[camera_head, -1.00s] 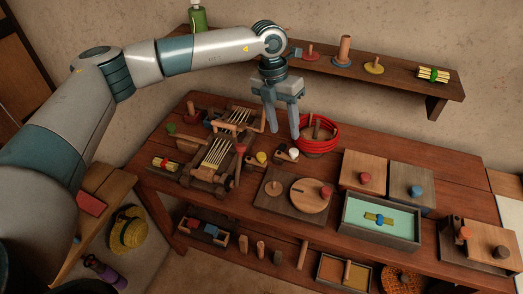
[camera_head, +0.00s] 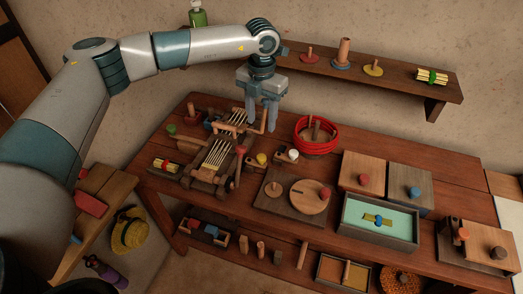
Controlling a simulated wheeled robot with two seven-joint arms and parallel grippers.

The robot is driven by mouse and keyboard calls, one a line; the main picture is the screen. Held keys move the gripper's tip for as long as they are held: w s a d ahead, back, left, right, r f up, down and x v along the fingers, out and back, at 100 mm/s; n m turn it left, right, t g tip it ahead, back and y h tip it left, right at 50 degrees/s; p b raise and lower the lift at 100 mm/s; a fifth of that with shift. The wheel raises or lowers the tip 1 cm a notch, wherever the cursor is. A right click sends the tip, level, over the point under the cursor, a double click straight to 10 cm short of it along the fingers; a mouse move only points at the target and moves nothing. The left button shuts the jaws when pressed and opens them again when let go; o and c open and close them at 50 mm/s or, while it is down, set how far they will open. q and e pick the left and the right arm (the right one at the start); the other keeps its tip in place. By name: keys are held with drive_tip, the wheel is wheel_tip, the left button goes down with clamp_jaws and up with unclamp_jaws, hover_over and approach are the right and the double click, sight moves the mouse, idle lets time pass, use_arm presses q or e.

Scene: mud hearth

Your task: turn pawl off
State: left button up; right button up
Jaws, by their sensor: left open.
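I cannot tell for sure which part is the pawl. A wooden frame strung with pale cords (camera_head: 216,154) stands on the left part of the bench, with a red-tipped upright lever (camera_head: 240,156) at its right side. A second corded frame (camera_head: 235,119) lies behind it, with a bent wooden handle (camera_head: 259,118) by its right end. My left gripper (camera_head: 260,128) points down, open, with its fingers around or just in front of this handle; contact cannot be told. My right gripper is out of view.
A red coiled basket (camera_head: 317,147) stands right of the gripper. Small blocks with a yellow knob (camera_head: 262,158) and a white knob (camera_head: 293,155) sit in front. A board with a round disc (camera_head: 309,197) lies nearer. A wall shelf (camera_head: 390,83) runs behind.

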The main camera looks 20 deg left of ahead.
sight(261, 156)
use_arm(q)
wheel_tip(261, 156, down, 14)
drive_tip(key=p, duration=0.5)
drive_tip(key=shift+r, duration=0.2)
drive_tip(key=shift+f, duration=0.65)
drive_tip(key=shift+c, duration=0.4)
drive_tip(key=c, duration=1)
